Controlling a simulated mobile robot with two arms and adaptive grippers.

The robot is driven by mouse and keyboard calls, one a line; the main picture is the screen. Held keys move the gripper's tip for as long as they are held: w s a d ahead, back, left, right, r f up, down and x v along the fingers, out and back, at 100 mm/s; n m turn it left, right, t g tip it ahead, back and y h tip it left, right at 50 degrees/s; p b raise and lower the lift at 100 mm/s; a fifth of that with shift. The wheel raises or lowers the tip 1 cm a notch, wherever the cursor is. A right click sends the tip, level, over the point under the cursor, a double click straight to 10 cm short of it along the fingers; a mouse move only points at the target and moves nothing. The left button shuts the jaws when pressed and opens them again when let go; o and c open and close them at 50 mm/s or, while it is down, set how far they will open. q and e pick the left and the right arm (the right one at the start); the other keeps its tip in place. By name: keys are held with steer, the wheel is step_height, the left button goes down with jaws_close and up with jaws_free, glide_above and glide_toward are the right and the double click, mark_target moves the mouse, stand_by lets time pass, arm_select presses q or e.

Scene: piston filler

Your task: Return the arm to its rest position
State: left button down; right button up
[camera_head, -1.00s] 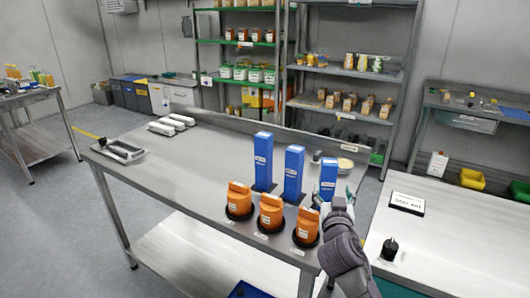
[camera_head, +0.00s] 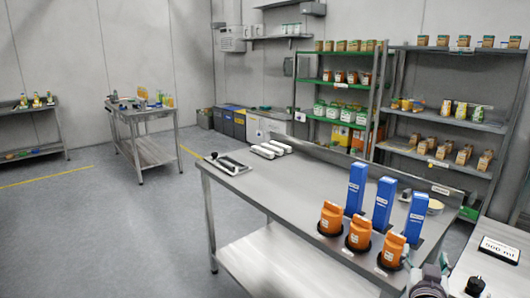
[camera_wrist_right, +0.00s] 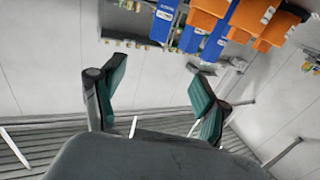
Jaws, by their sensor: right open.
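My right arm shows only partly in the camera_head view, at the bottom right, in front of the steel table (camera_head: 290,215). In the right wrist view my right gripper (camera_wrist_right: 158,86) has its two green-padded fingers spread wide with nothing between them. Three orange bottles (camera_head: 330,218) stand in black round holders near the table's right end. Three tall blue boxes (camera_head: 382,202) stand in a row behind them. In the wrist view the blue boxes (camera_wrist_right: 164,20) and orange bottles (camera_wrist_right: 207,16) appear beyond the fingers at the top, apart from them. My left gripper is out of view.
A clamp-like tray (camera_head: 228,166) and several white items (camera_head: 272,149) lie on the table's left part. A second bench with a "500 ml" sign (camera_head: 500,249) and a black knob (camera_head: 475,286) is close at the right. Shelves (camera_head: 452,122) stand behind.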

step_height(320, 180, down, 23)
steer(key=a+n+g+y, duration=0.3)
steer(key=g, duration=0.1)
steer(key=s+a+f+n+g+y, duration=0.1)
steer(key=s+f, duration=0.3)
steer(key=f, duration=0.5)
steer(key=s+a+f+n+g+y, duration=0.1)
steer(key=s+a+f+g, duration=0.1)
steer(key=s+f, duration=0.45)
steer(key=s+a+f+n+g+y, duration=0.1)
steer(key=s+a+f+g, duration=0.1)
steer(key=s+f, duration=0.6)
steer(key=s+a+f+g+y, duration=0.1)
steer(key=s+a+f+g, duration=0.2)
steer(key=s+f, duration=0.6)
steer(key=s+a+f+n+g+y, duration=0.1)
steer(key=s+f, duration=0.8)
steer(key=s, duration=1.2)
steer(key=shift+s+a+n+g, duration=0.2)
steer(key=shift+a+n+g, duration=0.1)
steer(key=shift+a+g, duration=0.5)
